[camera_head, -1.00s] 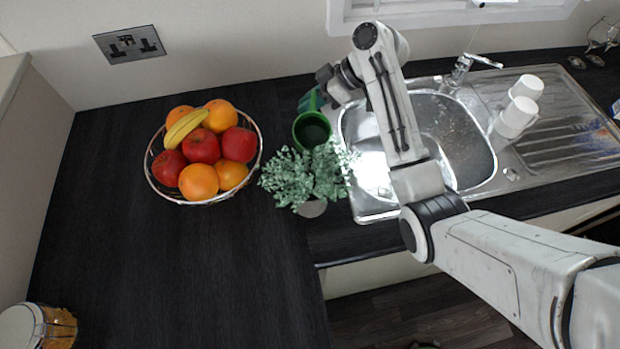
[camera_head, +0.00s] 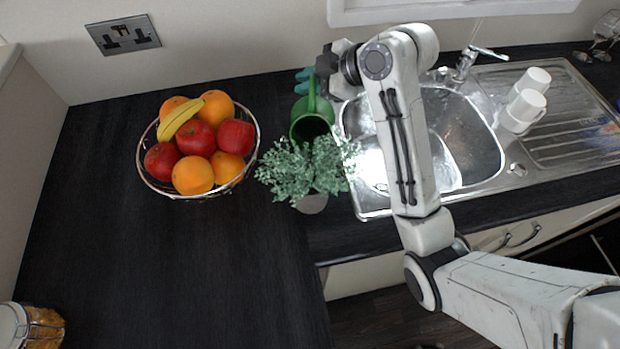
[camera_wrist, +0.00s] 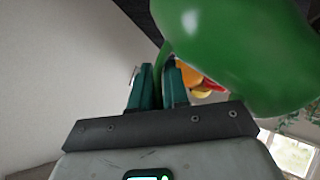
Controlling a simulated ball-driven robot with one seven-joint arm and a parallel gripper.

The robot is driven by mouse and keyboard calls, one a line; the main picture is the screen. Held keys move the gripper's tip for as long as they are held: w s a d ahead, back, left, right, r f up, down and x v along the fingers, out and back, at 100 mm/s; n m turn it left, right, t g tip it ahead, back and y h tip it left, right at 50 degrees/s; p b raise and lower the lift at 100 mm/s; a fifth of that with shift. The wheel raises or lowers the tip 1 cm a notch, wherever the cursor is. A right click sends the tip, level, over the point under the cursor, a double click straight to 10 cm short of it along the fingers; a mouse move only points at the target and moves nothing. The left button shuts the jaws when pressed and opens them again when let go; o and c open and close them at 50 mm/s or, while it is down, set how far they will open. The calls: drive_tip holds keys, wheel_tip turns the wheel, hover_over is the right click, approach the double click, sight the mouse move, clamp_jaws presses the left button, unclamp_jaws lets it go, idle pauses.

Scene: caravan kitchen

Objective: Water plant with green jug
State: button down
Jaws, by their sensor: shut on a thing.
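The green jug (camera_head: 311,124) is held just behind the plant, its open mouth facing the head camera and tipped toward the leaves. The plant (camera_head: 305,168), with grey-green leaves in a small pale pot (camera_head: 312,203), stands on the dark counter left of the sink. My gripper (camera_head: 308,80) is shut on the jug's handle, at the jug's far side. In the wrist view the teal fingers (camera_wrist: 158,88) close around the handle, and the jug's green body (camera_wrist: 240,50) fills the upper right. No water is visible leaving the jug.
A wire fruit bowl (camera_head: 255,150) stands close left of the plant. The steel sink (camera_head: 480,185) lies to the right, with white cups (camera_head: 522,110) on its drainer. A jar (camera_head: 40,328) is at the lower left.

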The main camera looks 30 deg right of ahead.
sight(307, 107)
drive_tip(key=shift+s+a+r+n+t+b, duration=0.2)
drive_tip(key=shift+s+r+n+t+b, duration=0.1)
drive_tip(key=shift+r+b, duration=0.2)
drive_tip(key=shift+s+a+r+t+h+b, duration=0.2)
drive_tip(key=shift+r+t+h+b, duration=0.1)
drive_tip(key=shift+r+b, duration=0.1)
drive_tip(key=shift+s+a+r+n+t+b, duration=0.55)
drive_tip(key=shift+s+a+r, duration=0.2)
drive_tip(key=shift+s, duration=0.25)
drive_tip(key=shift+s+a+r+h, duration=0.1)
drive_tip(key=shift+s+a+h, duration=0.1)
drive_tip(key=shift+h, duration=0.1)
drive_tip(key=shift+s+a+r+n+t+b, duration=0.15)
drive_tip(key=shift+s+r+n+t+b, duration=0.2)
drive_tip(key=shift+b, duration=0.3)
idle(1.0)
